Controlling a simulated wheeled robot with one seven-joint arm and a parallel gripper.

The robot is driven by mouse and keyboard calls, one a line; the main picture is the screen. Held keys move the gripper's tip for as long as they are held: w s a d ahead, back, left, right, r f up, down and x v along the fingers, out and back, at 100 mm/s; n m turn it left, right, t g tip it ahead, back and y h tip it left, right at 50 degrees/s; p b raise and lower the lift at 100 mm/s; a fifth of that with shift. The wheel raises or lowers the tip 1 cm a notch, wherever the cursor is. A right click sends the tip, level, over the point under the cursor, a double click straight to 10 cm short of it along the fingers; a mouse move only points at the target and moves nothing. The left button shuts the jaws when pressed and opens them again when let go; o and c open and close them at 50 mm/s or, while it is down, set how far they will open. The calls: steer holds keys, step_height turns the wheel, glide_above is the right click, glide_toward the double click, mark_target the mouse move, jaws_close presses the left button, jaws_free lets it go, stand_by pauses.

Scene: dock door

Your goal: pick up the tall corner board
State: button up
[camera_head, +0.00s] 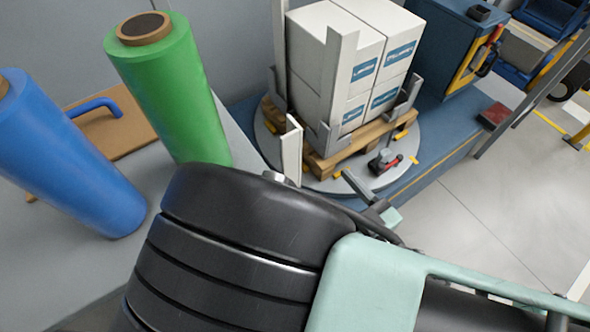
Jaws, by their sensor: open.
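A tall pale corner board (337,85) stands upright at the near corner of the stacked white cartons (378,65), its foot at a grey bracket. Another upright pale board (280,50) shows at the stack's left corner. I cannot tell from this view which board is the longest. My gripper (372,203) shows only in part past my dark arm link, low in front of the pallet. It is open, apart from the tall board as far as I can see.
The cartons sit on a wooden pallet (325,170) on a round grey turntable (412,140). A green roll (170,90) and a blue roll (65,155) stand at left, near a brown board (110,135). A blue cabinet (445,45) stands behind. Floor (470,215) at right is clear.

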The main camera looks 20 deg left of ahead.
mark_target(295, 148)
steer(key=b+x, duration=0.6)
steer(key=x, duration=0.3)
steer(key=shift+w+a, duration=0.25)
steer(key=shift+f+b+x, duration=0.2)
steer(key=shift+b+x, duration=0.1)
steer(key=shift+x, duration=2.55)
steer(key=shift+s+a, duration=0.15)
steer(key=shift+s, duration=0.05)
steer(key=c, duration=1.3)
